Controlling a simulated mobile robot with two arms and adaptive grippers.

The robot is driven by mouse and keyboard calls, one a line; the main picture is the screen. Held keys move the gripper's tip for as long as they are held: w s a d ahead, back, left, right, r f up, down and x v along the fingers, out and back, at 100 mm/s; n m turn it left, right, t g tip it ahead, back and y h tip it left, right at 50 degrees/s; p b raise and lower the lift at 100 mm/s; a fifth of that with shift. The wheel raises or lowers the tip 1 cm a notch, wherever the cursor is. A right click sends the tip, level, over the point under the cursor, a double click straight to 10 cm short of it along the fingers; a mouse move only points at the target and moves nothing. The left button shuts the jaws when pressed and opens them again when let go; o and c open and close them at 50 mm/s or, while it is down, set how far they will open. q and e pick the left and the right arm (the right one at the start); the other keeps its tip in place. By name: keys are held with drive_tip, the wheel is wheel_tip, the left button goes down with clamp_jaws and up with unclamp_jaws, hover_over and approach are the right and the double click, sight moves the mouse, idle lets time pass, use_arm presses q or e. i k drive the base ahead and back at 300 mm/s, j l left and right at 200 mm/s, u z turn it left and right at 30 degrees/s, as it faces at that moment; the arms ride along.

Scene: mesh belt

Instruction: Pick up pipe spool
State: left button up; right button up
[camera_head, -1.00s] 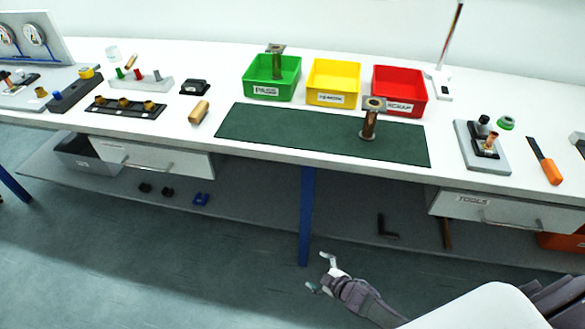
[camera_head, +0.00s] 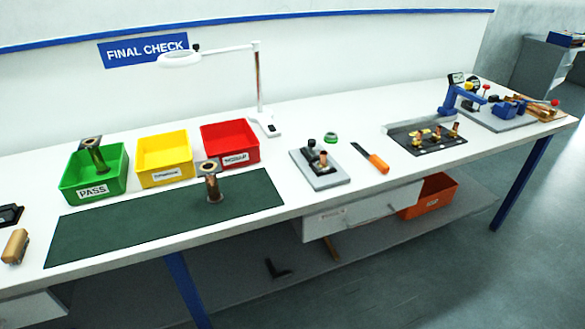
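A pipe spool (camera_head: 212,185), a short brown tube with a flange on top, stands upright on the dark green mat (camera_head: 130,225), near the mat's right part and in front of the red bin. A second, similar flanged spool (camera_head: 95,156) stands tilted in the green PASS bin (camera_head: 94,193). Neither of my grippers shows in the current head view, so nothing of mine is near either spool in view.
A yellow bin (camera_head: 163,176) and a red bin (camera_head: 231,160) stand behind the mat. Right of it are a grey fixture (camera_head: 320,169), an orange-handled tool (camera_head: 375,161) and a black board with brass fittings (camera_head: 425,138). A magnifier lamp (camera_head: 259,85) rises behind. The mat's left and middle are clear.

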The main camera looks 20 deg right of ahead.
sight(208, 169)
drive_tip(key=i+j+z, duration=0.2)
drive_tip(key=z, duration=0.15)
drive_tip(key=i+j+z, duration=0.15)
drive_tip(key=j+z, duration=0.25)
drive_tip(key=i+j+z, duration=0.1)
drive_tip(key=j+z, duration=0.25)
drive_tip(key=i+j, duration=0.1)
drive_tip(key=j, duration=0.35)
drive_tip(key=i+j+z, duration=0.1)
drive_tip(key=j, duration=0.85)
drive_tip(key=k+l+u, duration=0.1)
drive_tip(key=l, duration=0.3)
drive_tip(key=k+l+u, duration=0.15)
drive_tip(key=l, duration=0.3)
